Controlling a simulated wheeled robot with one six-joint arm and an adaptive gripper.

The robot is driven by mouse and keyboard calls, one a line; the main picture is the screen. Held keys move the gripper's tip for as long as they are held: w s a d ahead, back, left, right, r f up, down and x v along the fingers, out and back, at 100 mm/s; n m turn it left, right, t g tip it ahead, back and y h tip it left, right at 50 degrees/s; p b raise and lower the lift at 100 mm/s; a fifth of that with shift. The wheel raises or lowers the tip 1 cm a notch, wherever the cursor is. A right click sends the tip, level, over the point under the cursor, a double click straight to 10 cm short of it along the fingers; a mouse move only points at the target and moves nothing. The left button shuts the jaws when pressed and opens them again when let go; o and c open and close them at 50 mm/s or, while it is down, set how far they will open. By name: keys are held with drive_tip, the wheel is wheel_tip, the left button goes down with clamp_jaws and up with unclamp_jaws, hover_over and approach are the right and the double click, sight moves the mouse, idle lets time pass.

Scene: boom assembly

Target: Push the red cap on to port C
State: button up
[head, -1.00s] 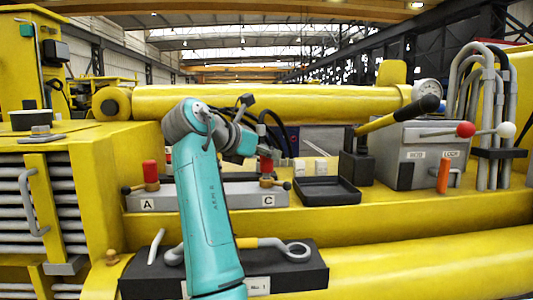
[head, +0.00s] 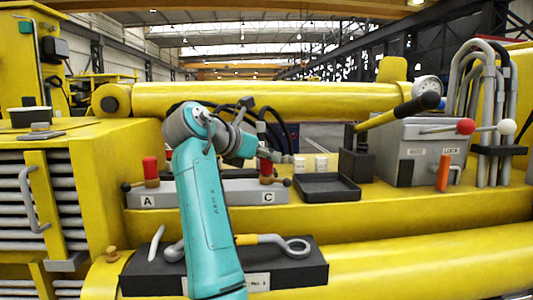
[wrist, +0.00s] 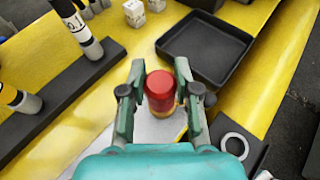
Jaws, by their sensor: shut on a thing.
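The red cap (head: 266,169) sits upright at port C, above the label C (head: 268,198) on the grey manifold block (head: 235,192). In the wrist view the red cap (wrist: 160,86) is between the two fingers of my gripper (wrist: 160,78), which is shut on it. A little brass shows just below the cap in that view. In the head view my gripper (head: 268,157) reaches the cap from the left, and my arm hides the middle of the block. I cannot tell whether the cap is fully seated. Another red cap (head: 150,167) stands on brass at port A.
A black empty tray (head: 328,188) lies right of port C, with small white blocks (head: 320,163) behind it. A grey lever box (head: 415,155) stands farther right. A dark rack (head: 295,273) with a ring-ended tool (head: 297,247) is in front, below the block.

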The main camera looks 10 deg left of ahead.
drive_tip(key=shift+f, duration=0.1)
drive_tip(key=o, duration=1)
drive_tip(key=shift+o, duration=0.2)
drive_tip(key=shift+a, duration=0.1)
